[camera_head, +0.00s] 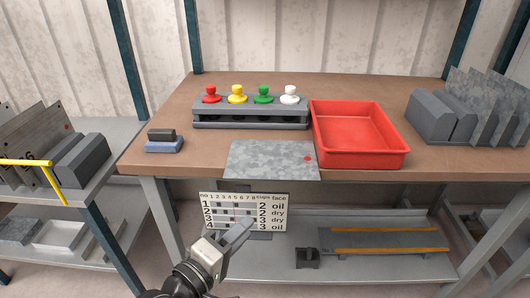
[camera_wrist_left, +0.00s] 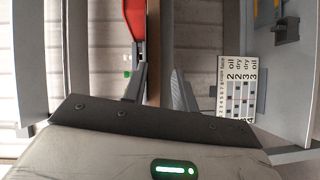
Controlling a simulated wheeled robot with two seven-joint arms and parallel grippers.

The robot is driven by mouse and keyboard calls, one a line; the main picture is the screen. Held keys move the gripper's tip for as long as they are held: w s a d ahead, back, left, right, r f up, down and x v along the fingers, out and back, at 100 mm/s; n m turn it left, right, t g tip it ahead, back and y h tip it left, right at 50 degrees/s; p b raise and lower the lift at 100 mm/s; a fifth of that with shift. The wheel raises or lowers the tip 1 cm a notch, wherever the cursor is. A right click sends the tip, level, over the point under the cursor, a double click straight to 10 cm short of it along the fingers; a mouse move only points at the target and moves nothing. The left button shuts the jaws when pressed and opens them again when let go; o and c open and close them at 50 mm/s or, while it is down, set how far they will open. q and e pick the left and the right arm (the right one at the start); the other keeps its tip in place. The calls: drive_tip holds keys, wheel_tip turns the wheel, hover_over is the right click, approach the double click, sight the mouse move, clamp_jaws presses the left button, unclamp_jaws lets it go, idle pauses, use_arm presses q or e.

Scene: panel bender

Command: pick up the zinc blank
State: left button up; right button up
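The zinc blank (camera_head: 265,160), a mottled grey flat sheet with a red dot near its right end, lies at the front edge of the brown bench (camera_head: 200,130), its front edge at or slightly past the bench edge. My left gripper (camera_head: 246,228) is below and in front of the blank, before the printed chart, and apart from the blank. In the left wrist view its two fingers (camera_wrist_left: 158,85) stand apart with nothing between them. I cannot clearly pick out the blank in that view. My right gripper is not in view.
A red tray (camera_head: 360,162) stands right of the blank. Behind is a grey rack (camera_head: 250,122) with red, yellow, green and white knobs. A small blue-grey block (camera_head: 164,146) lies left. More mottled sheets (camera_head: 490,115) stand far right. The chart (camera_head: 272,198) hangs below the bench edge.

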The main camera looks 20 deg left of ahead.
use_arm(q)
wheel_tip(320, 180, up, 2)
drive_tip(key=w+r+n+t, duration=0.1)
drive_tip(key=w+n, duration=0.1)
drive_tip(key=p, duration=0.1)
approach(280, 179)
drive_tip(key=x, duration=0.5)
drive_tip(key=shift+p+x, duration=0.3)
drive_tip(key=shift+x, duration=2.65)
clamp_jaws()
